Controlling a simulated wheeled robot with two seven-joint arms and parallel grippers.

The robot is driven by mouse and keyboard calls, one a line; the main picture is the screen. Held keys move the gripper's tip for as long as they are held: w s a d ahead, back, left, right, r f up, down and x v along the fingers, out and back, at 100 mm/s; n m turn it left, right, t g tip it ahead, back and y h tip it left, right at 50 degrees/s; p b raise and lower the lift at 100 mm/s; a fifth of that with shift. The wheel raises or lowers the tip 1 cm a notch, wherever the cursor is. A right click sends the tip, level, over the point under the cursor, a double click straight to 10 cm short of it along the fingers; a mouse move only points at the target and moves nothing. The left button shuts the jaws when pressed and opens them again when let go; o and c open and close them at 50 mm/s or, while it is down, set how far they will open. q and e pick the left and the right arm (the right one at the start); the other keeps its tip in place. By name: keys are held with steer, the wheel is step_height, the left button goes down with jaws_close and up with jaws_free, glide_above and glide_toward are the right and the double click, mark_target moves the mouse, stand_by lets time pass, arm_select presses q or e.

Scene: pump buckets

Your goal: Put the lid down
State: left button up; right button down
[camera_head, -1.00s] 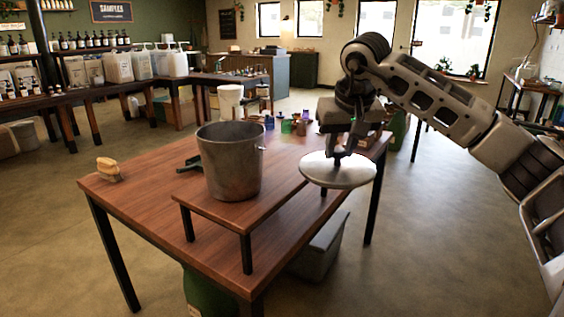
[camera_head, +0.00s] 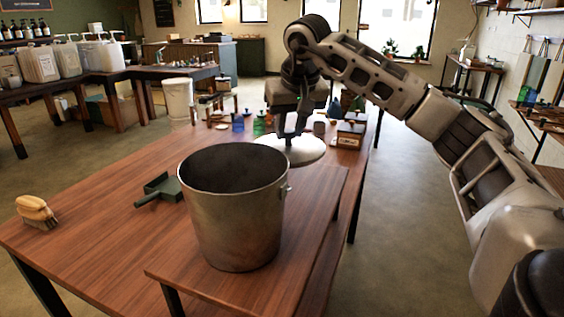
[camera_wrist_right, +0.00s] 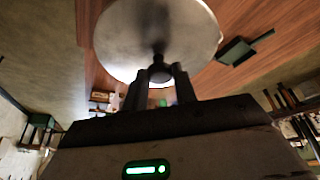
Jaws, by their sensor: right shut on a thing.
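My right gripper (camera_head: 296,130) is shut on the knob of a round, pale metal lid (camera_head: 306,154). It holds the lid roughly level, behind and to the right of the bucket; I cannot tell its exact height over the table. The right wrist view shows the lid (camera_wrist_right: 125,35) large, with its dark knob between the fingers (camera_wrist_right: 160,82). A grey metal bucket (camera_head: 235,215) stands upright and open on a low wooden riser (camera_head: 215,292) on the table. The bucket's inside bottom is hidden. My left gripper is not in view.
A dark green dustpan (camera_head: 160,188) and a wooden brush (camera_head: 37,211) lie left of the bucket. Several small jars (camera_head: 259,124) and boxes (camera_head: 349,135) stand at the table's back.

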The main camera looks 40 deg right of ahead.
mark_target(291, 149)
step_height(291, 149, down, 2)
steer(key=shift+s+f, duration=0.15)
steer(key=shift+f, duration=0.1)
steer(key=shift+f+b, duration=0.3)
steer(key=shift+f, duration=1.8)
steer(key=c, duration=1.1)
jaws_free()
steer(key=p+v, duration=0.1)
steer(key=v, duration=1)
steer(key=shift+r, duration=0.4)
steer(key=shift+s+r, duration=0.1)
steer(key=shift+r, duration=0.1)
